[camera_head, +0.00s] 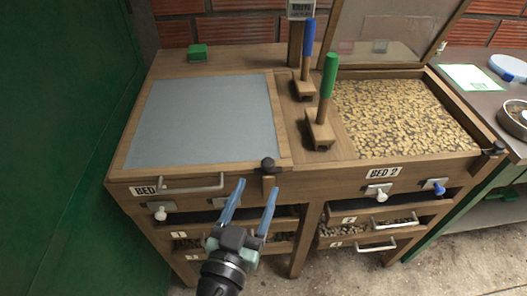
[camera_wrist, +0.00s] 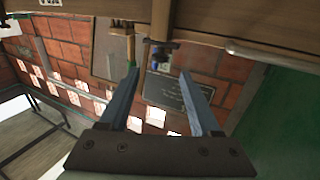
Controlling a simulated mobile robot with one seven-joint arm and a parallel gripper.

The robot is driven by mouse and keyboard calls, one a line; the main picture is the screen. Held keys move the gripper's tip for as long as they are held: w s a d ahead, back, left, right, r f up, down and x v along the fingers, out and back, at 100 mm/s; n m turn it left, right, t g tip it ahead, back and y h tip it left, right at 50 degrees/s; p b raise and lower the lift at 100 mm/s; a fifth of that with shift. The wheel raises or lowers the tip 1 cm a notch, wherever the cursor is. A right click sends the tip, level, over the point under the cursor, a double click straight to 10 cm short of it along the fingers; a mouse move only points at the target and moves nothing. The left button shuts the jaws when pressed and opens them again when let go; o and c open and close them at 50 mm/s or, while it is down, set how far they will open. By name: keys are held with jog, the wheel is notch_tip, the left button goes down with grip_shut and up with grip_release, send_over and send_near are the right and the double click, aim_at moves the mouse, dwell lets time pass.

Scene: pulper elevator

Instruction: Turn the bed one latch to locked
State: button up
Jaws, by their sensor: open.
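Bed one (camera_head: 122,160) is the left bed, with its framed grey lid (camera_head: 200,115) lying closed. Its latch, a dark round knob (camera_head: 268,164) with a short wooden piece under it, sits at the lid's front right corner. I cannot tell whether it is locked. The dark latch knob (camera_wrist: 160,52) also shows in the wrist view, past my fingertips. My gripper (camera_head: 256,186) is open and empty, just in front of the bed and below the latch. Its two blue fingers (camera_wrist: 158,75) point toward the latch and stand apart from it.
A metal handle (camera_head: 192,183) and a white knob (camera_head: 160,213) are on bed one's front. Green (camera_head: 326,88) and blue (camera_head: 308,45) levers stand between the beds. Bed two (camera_head: 405,120) is open, full of beans. A green wall (camera_head: 60,130) closes the left side.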

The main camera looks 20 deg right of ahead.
aim_at(268, 167)
jog(key=p+x, duration=0.1)
jog(key=x, duration=1)
jog(key=shift+w+d+p, duration=0.2)
jog(key=shift+w+p, duration=0.05)
jog(key=shift+p, duration=0.15)
grip_shut()
